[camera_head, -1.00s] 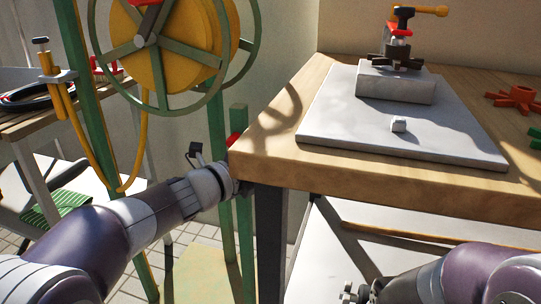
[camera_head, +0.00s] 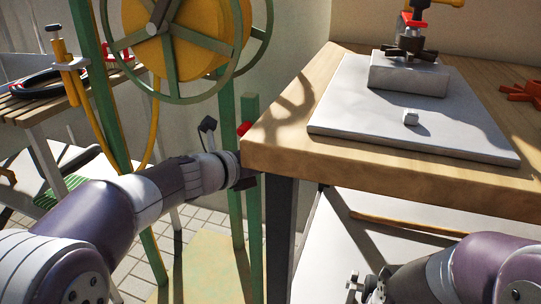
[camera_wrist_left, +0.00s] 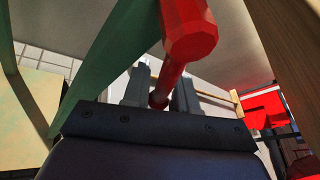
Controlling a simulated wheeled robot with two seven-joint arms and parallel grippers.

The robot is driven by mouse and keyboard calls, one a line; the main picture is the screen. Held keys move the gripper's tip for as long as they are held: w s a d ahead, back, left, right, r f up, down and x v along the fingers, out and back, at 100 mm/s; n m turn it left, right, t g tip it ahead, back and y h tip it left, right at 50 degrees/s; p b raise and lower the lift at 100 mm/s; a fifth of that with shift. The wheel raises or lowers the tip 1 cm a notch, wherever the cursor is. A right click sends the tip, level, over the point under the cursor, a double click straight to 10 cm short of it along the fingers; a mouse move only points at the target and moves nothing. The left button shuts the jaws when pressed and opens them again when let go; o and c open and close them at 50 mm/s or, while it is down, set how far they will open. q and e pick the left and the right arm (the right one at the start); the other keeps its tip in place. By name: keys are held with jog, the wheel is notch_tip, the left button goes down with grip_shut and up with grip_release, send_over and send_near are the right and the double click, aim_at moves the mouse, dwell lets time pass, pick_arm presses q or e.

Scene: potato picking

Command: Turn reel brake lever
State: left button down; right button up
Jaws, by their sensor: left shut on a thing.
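The red reel brake lever shows as a small red tip (camera_head: 243,128) beside the green post, just left of the table corner in the head view. In the left wrist view the lever's thick faceted red end (camera_wrist_left: 188,32) is close, and its thinner red rod runs between my fingers. My left gripper (camera_wrist_left: 160,92) is shut on that rod. In the head view its fingers are hidden behind the table corner. The yellow reel (camera_head: 195,35) with its green wheel stands above on a green frame. My right gripper (camera_head: 366,288) is low at the bottom, below the table; its opening is unclear.
The wooden table (camera_head: 400,185) has its near corner right beside my left wrist. It holds a grey plate (camera_head: 345,120) with a block and clamp. A side bench (camera_head: 30,115) with cable stands at the left. A green post (camera_head: 253,215) stands close to my left gripper.

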pick_arm(q)
jog(key=shift+f, duration=0.1)
dwell(0.3)
jog(key=c, duration=1.1)
grip_release()
jog(key=shift+c, duration=0.2)
